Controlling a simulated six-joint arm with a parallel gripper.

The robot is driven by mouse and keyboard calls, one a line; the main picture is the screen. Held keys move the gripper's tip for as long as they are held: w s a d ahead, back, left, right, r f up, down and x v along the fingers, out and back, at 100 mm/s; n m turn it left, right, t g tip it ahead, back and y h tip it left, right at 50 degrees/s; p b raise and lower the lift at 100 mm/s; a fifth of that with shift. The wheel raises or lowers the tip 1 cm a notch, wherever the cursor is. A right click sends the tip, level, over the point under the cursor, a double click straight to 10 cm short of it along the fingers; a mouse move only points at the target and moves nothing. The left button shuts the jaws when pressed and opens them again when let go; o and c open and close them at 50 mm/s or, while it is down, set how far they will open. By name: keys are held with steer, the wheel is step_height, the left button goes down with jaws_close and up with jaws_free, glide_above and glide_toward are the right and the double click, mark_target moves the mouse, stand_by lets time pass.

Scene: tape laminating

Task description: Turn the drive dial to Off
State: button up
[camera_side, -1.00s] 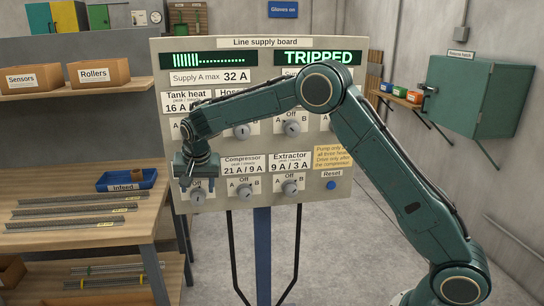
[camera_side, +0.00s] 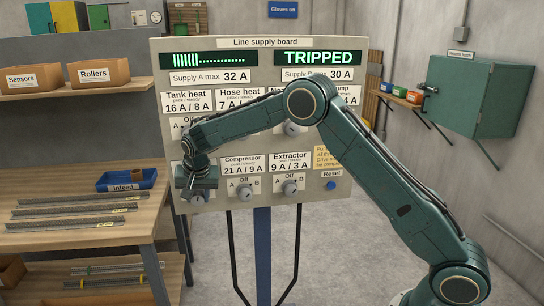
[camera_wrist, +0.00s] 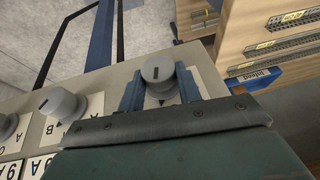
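The drive dial is the bottom-left dial on the supply board; I take it to be the grey knob (camera_wrist: 157,72) between my fingers in the wrist view. In the side view a little of the dial (camera_side: 197,198) shows below my gripper (camera_side: 196,184). Its name label and position letters are mostly covered, so I cannot read its setting. A dark pointer mark shows on the knob's face. In the wrist view my gripper (camera_wrist: 160,92) is open, with one blue finger on each side of the knob and apparent gaps between.
The supply board (camera_side: 255,206) shows TRIPPED on its green display (camera_side: 319,57). The Compressor dial (camera_side: 245,193) and Extractor dial (camera_side: 289,189) sit to the right, with a blue Reset button (camera_side: 331,185) beyond. A wooden bench (camera_side: 80,225) with a blue Infeed tray (camera_side: 126,180) stands left.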

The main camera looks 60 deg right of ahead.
steer(key=shift+w+h, duration=0.1)
steer(key=shift+h, duration=0.2)
steer(key=shift+w+g+h, duration=0.1)
steer(key=shift+g+h, duration=0.3)
steer(key=shift+g, duration=0.2)
steer(key=shift+r+n+g+h, duration=0.1)
steer(key=shift+n+g+h, duration=0.2)
steer(key=shift+g+h, duration=0.1)
steer(key=o, duration=1)
steer(key=shift+a, duration=0.1)
steer(key=v, duration=0.7)
steer(key=shift+r, duration=0.2)
steer(key=shift+a, duration=0.1)
